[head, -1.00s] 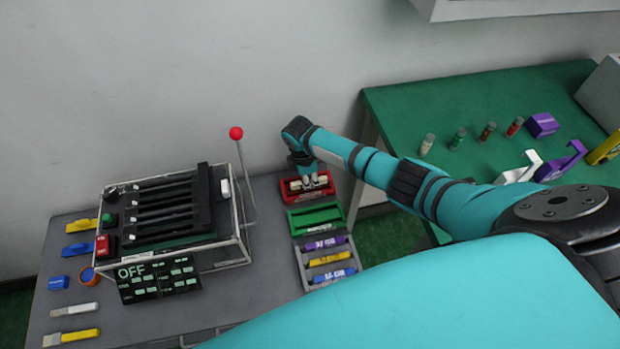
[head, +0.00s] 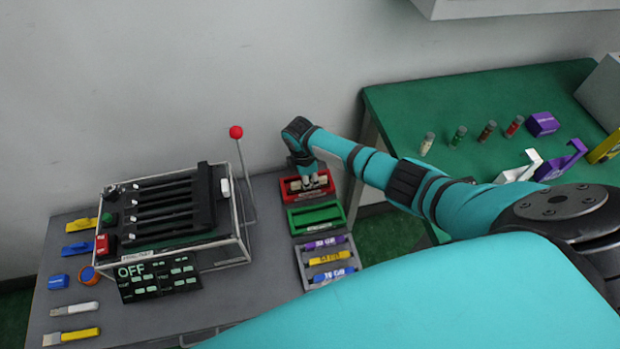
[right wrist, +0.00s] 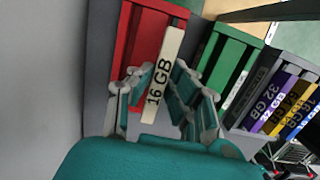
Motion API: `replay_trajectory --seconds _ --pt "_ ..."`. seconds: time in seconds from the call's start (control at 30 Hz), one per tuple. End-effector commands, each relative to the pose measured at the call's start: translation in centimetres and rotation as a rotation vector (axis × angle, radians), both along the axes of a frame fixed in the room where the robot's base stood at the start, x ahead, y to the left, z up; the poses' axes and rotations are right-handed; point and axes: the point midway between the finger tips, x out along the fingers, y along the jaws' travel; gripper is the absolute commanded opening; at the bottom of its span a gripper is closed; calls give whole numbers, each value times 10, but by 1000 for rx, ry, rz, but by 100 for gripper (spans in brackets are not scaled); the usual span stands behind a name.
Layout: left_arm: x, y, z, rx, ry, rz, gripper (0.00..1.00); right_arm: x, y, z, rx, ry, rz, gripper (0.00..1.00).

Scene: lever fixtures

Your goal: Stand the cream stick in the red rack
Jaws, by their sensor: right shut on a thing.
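The cream stick (right wrist: 166,70), labelled 16 GB, is between the fingers of my right gripper (right wrist: 160,100) in the right wrist view. The gripper is shut on it. In the head view my right gripper (head: 308,181) is right at the red rack (head: 318,193), at the back of the grey table. The cream stick (head: 294,186) shows beside the fingers there, low over the rack. In the right wrist view the red rack (right wrist: 128,45) lies behind the stick. I cannot tell whether the stick's lower edge is inside it. My left gripper is not in view.
A green rack (head: 315,218) stands just in front of the red one. A grey rack (head: 302,268) with purple, yellow and blue sticks follows. A lever fixture (head: 170,215) with a red-knobbed lever (head: 236,133) stands to the left.

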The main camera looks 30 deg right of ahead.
Motion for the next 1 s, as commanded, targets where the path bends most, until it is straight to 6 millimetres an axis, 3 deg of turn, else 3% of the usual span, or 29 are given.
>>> replay_trajectory --seconds 1.0 --pt "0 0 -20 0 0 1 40 0 0 -27 0 0 0 0"
